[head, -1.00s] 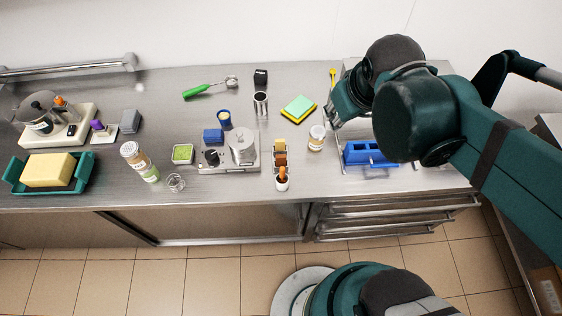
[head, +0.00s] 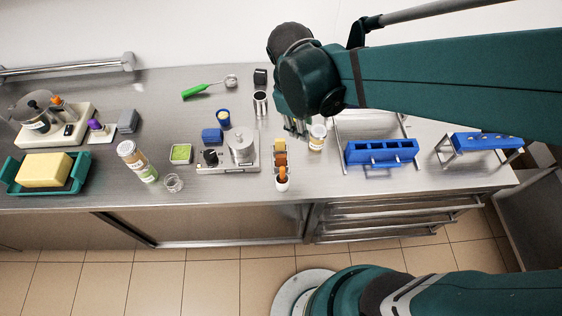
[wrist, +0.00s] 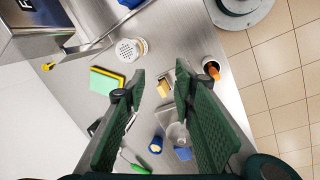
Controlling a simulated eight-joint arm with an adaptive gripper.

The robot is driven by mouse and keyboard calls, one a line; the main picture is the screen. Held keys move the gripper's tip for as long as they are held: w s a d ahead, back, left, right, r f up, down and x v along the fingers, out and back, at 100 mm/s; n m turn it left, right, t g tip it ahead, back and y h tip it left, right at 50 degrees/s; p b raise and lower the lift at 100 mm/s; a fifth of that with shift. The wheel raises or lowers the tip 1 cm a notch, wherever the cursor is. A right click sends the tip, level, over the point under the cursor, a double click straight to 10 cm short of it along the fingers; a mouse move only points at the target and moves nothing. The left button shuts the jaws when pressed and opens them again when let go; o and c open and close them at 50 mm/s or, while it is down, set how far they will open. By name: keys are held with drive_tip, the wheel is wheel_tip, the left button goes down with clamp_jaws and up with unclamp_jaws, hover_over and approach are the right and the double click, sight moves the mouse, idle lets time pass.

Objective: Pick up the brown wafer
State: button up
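A small holder (head: 280,171) with wafer-like pieces stands near the middle of the counter in the head view. A tan piece (head: 280,144) is at its far end, and a darker brown piece (head: 280,158), apparently the brown wafer, is in front of it. My gripper (head: 297,129) is above the counter, just right of and behind the holder. In the wrist view my gripper (wrist: 160,82) is open, with nothing between its fingers. A tan piece (wrist: 163,88) shows below and between them; the right finger hides part of the holder, and I cannot make out the brown wafer there.
A white-lidded jar (head: 317,138) stands close right of the holder, and a cup (head: 282,186) with an orange-brown item stands in front. A metal device (head: 242,150) is to the left. A blue slotted block (head: 381,151) is to the right.

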sight(280, 156)
drive_tip(key=a+f+n+g+h+b, duration=0.1)
drive_tip(key=a+f+n+h, duration=0.1)
drive_tip(key=a+f+n, duration=0.4)
drive_tip(key=a+f, duration=0.3)
drive_tip(key=shift+f+g+h+b, duration=0.3)
drive_tip(key=shift+f+g+h, duration=0.1)
drive_tip(key=shift+x, duration=1.3)
drive_tip(key=shift+f, duration=0.15)
drive_tip(key=shift+w+x, duration=0.1)
drive_tip(key=shift+x, duration=1.15)
drive_tip(key=shift+w+x, duration=0.15)
drive_tip(key=shift+x, duration=1.1)
drive_tip(key=shift+c, duration=0.5)
